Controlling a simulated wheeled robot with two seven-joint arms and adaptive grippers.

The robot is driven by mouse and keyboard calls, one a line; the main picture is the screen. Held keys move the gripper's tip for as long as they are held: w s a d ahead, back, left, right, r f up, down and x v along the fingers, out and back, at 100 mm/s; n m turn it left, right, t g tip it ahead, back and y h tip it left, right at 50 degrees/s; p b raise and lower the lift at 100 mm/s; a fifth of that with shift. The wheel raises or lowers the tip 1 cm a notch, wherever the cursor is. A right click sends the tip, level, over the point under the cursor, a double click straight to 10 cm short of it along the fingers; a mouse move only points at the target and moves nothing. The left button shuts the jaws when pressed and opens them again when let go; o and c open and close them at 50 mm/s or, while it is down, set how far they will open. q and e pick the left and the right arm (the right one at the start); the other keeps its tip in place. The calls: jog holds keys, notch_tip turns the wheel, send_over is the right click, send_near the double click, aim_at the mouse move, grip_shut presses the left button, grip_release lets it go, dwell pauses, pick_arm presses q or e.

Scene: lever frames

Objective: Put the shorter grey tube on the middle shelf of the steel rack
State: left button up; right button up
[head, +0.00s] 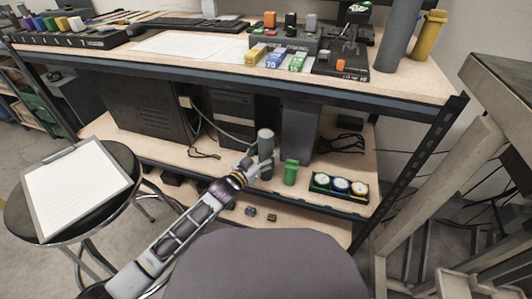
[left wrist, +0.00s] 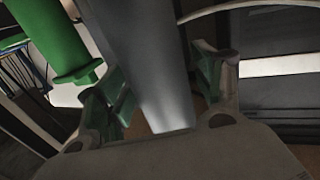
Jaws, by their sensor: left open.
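The shorter grey tube (head: 265,142) stands upright on the middle shelf (head: 225,168) of the steel rack. A taller, wider grey tube (head: 399,32) stands on the top surface at the right. My left gripper (head: 258,166) is at the shorter tube's lower part. In the left wrist view the open fingers of my left gripper (left wrist: 163,92) are on either side of the grey tube (left wrist: 145,45), with a gap visible on the right side. The tube's base is partly hidden by the gripper in the head view. My right gripper is not in view.
A green tube (head: 290,173) stands just right of the grey one. A tray with round gauges (head: 340,186) lies farther right on the shelf. Dark computer cases (head: 153,105) stand behind. A stool with a clipboard (head: 75,185) is at the left.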

pick_arm(q)
jog(key=p+v, duration=0.4)
jog(key=v, duration=0.7)
jog(key=shift+s+a, duration=0.2)
jog(key=shift+s, duration=0.05)
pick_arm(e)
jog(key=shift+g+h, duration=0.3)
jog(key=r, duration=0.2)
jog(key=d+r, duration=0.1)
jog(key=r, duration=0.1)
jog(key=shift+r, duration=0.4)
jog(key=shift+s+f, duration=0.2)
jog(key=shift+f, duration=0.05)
pick_arm(q)
jog(key=s+a+f+n+g+y, duration=0.2)
jog(key=s+a+f+g+y, duration=0.1)
jog(key=s+f, duration=0.5)
jog(key=s+a+f+n+g+y, duration=0.3)
jog(key=s+f+g, duration=0.2)
jog(key=s, duration=0.9)
notch_tip(320, 180, down, 3)
jog(key=shift+s+f+g+y, duration=0.1)
jog(key=shift+s+g+y, duration=0.2)
jog(key=shift+s, duration=0.05)
